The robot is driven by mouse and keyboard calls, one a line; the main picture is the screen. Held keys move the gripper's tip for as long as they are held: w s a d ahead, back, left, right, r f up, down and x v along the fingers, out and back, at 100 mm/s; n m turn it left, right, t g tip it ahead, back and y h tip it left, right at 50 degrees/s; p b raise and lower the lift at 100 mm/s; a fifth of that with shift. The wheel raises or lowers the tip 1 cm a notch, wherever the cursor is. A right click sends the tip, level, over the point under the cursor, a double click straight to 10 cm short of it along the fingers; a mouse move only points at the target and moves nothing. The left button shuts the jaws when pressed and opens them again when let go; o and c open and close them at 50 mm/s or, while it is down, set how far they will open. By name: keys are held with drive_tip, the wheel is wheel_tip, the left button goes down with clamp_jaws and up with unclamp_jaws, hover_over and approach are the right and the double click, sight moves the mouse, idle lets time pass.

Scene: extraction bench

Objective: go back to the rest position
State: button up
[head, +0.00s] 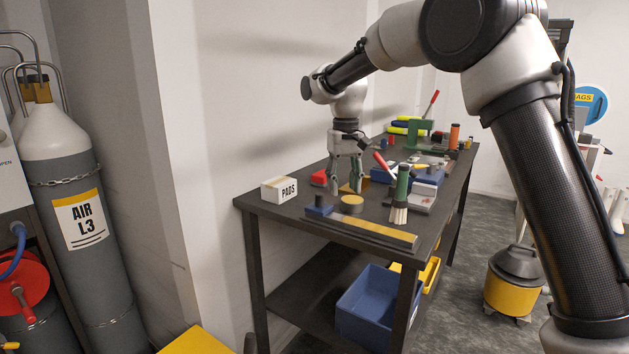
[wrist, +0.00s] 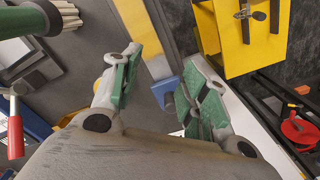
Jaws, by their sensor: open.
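My gripper (head: 346,185) is over the near part of the dark workbench (head: 300,212), pointing down with its jaws apart. In the wrist view my gripper (wrist: 160,85) shows its two green-padded fingers spread, with nothing held between them. A blue block with a knob (head: 318,208) sits on the bench close to the fingers; it also shows between them in the wrist view (wrist: 166,91). How high the fingertips are above the bench is hard to tell.
A blue bin (head: 370,308) is below. A gas cylinder (head: 65,180) stands left.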

drive_tip(key=s+d+r+m+t, duration=0.1)
drive_tip(key=s+d+t, duration=0.1)
drive_tip(key=s+d, duration=1.2)
drive_tip(key=s+d+r+m+t, duration=0.2)
drive_tip(key=s+d, duration=1.2)
drive_tip(key=s, duration=0.7)
drive_tip(key=shift+s+d+r+t, duration=0.15)
drive_tip(key=shift+s+d+t, duration=0.05)
drive_tip(key=shift+d+t, duration=0.1)
